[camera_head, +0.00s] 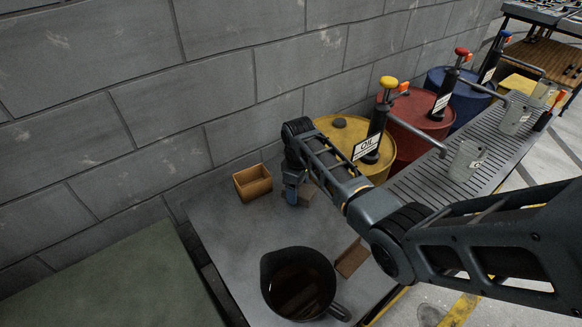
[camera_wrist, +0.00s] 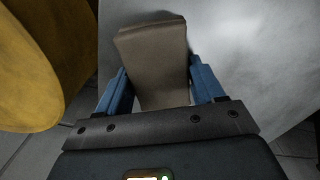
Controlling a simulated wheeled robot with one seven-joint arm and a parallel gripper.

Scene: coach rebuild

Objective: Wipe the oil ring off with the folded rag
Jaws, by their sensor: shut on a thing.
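My gripper (camera_head: 295,192) is at the bench top, between the small wooden box and the yellow drum, pointing down. It is shut on the folded rag (camera_wrist: 152,50), a grey-brown folded pad between the two blue fingers in the wrist view. In the head view a part of the rag (camera_head: 306,195) shows just right of the fingers, at or close to the grey bench top (camera_head: 225,235). I cannot tell if it touches the surface. No oil ring can be made out in either view; the arm, gripper and rag hide part of the bench.
An open wooden box (camera_head: 253,183) stands left of my gripper. A dark jug (camera_head: 298,284) of dark liquid and a brown flat block (camera_head: 352,258) are nearer. Yellow (camera_head: 340,135), red (camera_head: 412,118) and blue drums with pumps stand behind, beside a slatted rack (camera_head: 440,180) with cups.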

